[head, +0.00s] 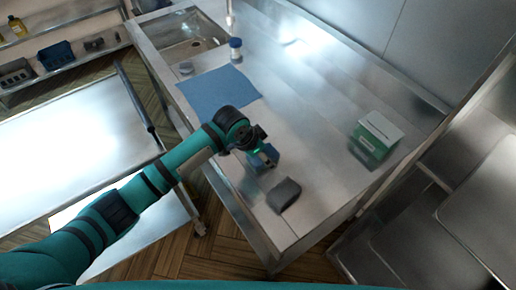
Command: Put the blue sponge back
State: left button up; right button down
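A blue block that looks like the blue sponge (264,160) is on the steel counter, right at the fingertips of my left gripper (260,150). The gripper points down at it and partly hides it. I cannot tell whether the fingers are closed on it or only around or above it. A dark grey sponge-like block (285,195) lies just below and right of it, near the counter's front end. My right gripper is not in view.
A blue cloth (218,92) lies flat on the steel counter (310,110). A white-and-green box (376,136) stands at the right. A blue-lidded jar (236,50) stands near the sink (190,48). The counter's middle is clear.

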pick_arm(q)
jog(key=b+v, duration=0.1)
jog(key=v, duration=1.1)
jog(key=shift+f, duration=0.1)
